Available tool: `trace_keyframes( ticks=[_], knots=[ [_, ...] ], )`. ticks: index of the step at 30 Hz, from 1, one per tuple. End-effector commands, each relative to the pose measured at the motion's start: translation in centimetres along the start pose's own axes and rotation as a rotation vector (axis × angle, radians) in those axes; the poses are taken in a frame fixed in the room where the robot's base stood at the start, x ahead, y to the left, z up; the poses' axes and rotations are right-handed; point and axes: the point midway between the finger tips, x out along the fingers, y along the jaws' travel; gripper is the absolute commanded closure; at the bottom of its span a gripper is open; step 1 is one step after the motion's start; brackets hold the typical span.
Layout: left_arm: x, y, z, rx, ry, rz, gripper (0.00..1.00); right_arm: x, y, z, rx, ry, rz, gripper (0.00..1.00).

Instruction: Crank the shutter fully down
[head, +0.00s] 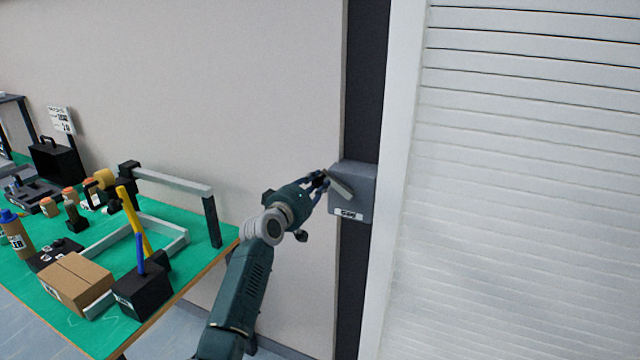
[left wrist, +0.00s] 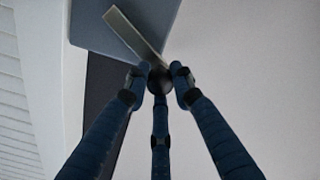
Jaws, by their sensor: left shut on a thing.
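The white slatted shutter (head: 530,200) fills the right of the head view, and its slats show down to the bottom edge of the picture. Its lower end is out of view. A grey crank box (head: 366,184) is mounted on the dark post left of the shutter. A pale crank arm (head: 339,186) slants across its front, also seen in the left wrist view (left wrist: 133,30). My left gripper (head: 322,181) is shut on the dark round crank knob (left wrist: 158,82) at the arm's end, fingers around it. My right gripper is in neither view.
A green-topped table (head: 205,262) at the left holds a cardboard box (head: 75,282), a black block (head: 143,292), a yellow-handled tool (head: 133,222) and a grey frame (head: 172,183). Bare wall lies behind my left arm. A white door frame (head: 398,180) edges the shutter.

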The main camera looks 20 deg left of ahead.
Motion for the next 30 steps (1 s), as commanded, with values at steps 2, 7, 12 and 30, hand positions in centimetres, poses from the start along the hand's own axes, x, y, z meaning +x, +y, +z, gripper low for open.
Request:
trace_keyframes(
  ticks=[2,7,12,30],
  knots=[
    [-0.02,-0.21,-0.44,-0.025,0.008,0.003,1.00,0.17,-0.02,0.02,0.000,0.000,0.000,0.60],
    [-0.01,-0.44,-0.41,-0.055,0.007,0.004,1.00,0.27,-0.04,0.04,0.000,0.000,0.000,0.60],
    [-0.01,-0.51,-0.39,-0.063,0.006,0.004,1.00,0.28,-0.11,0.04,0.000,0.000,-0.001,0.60],
    [0.01,-0.57,-0.08,-0.061,0.000,0.002,0.57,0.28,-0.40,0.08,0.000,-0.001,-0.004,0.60]
  ],
)
